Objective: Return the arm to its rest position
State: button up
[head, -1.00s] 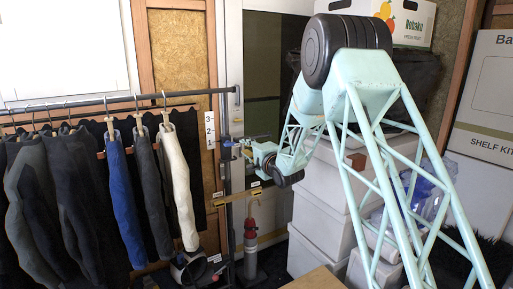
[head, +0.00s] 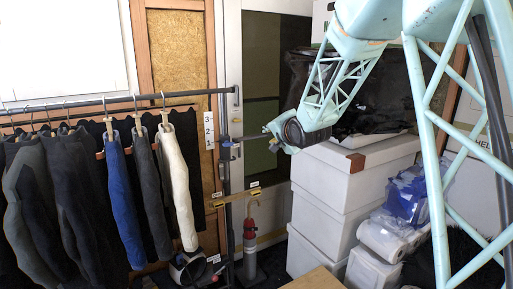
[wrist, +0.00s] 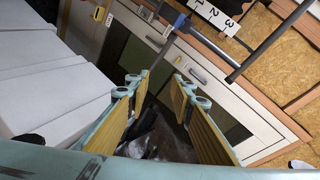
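My teal lattice arm comes in from the right in the head view, and its forearm runs down and left to a wrist above the white boxes. My gripper (wrist: 158,88) shows in the wrist view as two fingers with yellow pads. The fingers stand apart with nothing held between them. Dark clutter shows beyond the gap. In the head view the fingers are too small or hidden to make out.
White stacked boxes (head: 345,185) stand below the wrist. Hanging clothes (head: 125,195) fill the rack (head: 75,107) at left. A dark vertical post (head: 225,160) and a red-topped cylinder (head: 250,240) stand between.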

jog(key=s+d+r+n+g+h, duration=0.15)
jog(key=s+d, duration=0.25)
jog(key=s, duration=0.6)
jog(key=s+d+r+n+g+h, duration=0.15)
jog(key=s+d, duration=0.25)
jog(key=s, duration=0.7)
jog(key=s+d+r+n+g, duration=0.15)
jog(key=s+d, duration=0.35)
jog(key=s, duration=0.5)
jog(key=s+d+f+n+g, duration=0.1)
jog(key=s+f+n+g, duration=0.1)
jog(key=s, duration=1.8)
jog(key=s+d+f+n+g, duration=0.1)
jog(key=s+f+n+g, duration=0.1)
jog(key=s, duration=1.8)
notch_tip(320, 180, down, 2)
jog(key=shift+n+g+h, duration=0.3)
jog(key=shift+n+g, duration=0.05)
jog(key=shift+g, duration=0.2)
